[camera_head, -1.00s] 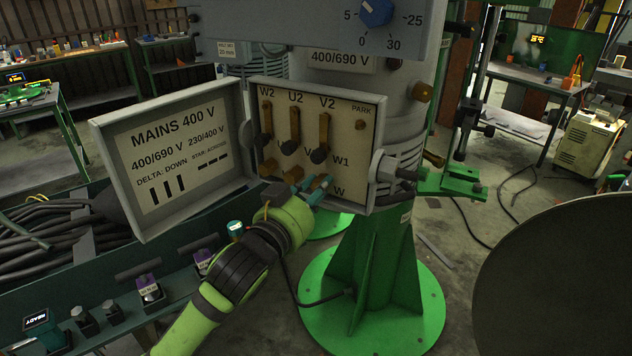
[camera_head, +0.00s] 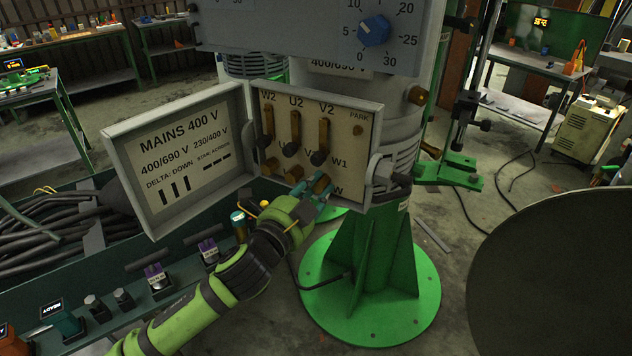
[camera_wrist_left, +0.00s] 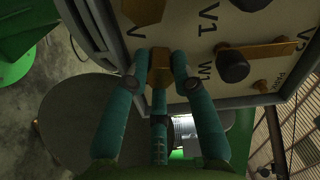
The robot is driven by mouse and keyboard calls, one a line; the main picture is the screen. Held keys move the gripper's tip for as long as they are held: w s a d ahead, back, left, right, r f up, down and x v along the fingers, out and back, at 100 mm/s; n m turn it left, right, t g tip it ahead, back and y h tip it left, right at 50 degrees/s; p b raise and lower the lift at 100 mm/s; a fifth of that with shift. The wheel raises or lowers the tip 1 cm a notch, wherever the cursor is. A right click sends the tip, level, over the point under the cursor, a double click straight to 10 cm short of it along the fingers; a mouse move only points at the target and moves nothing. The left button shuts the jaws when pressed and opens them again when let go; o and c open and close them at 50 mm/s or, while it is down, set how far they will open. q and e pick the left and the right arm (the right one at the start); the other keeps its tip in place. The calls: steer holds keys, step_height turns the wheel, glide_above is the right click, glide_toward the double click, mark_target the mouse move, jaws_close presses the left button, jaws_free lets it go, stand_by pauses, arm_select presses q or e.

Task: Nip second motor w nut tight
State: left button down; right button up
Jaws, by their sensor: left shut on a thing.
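The open motor terminal box (camera_head: 375,93) shows a cream panel with terminals marked W2, U2, V2 on top and W1 lower right. Brass link bars (camera_head: 296,128) run down from the top terminals to dark nuts. My left gripper (camera_head: 318,188) is at the panel's lower right, below the W1 mark. In the left wrist view the teal fingers (camera_wrist_left: 160,68) are shut on a brass hex nut (camera_wrist_left: 160,62), one finger on each side. The nut's stud and seat are hidden. My right gripper is not in view.
The box lid (camera_head: 190,155) hangs open at left with the MAINS 400 V plate. A grey panel with a blue dial (camera_head: 374,31) is above. A green bench (camera_head: 130,275) with several fittings lies lower left. A large dark disc (camera_head: 560,260) fills the lower right.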

arm_select(q)
steer(key=m+p, duration=0.2)
steer(key=m, duration=0.2)
steer(key=shift+a+m, duration=0.1)
steer(key=shift+m, duration=0.2)
steer(key=shift+m+p, duration=0.9)
steer(key=shift+m, duration=1)
steer(key=c, duration=1)
jaws_free()
steer(key=shift+c, duration=0.2)
steer(key=shift+s+a, duration=0.1)
steer(key=shift+s, duration=0.1)
steer(key=v, duration=1.1)
steer(key=shift+s, duration=0.2)
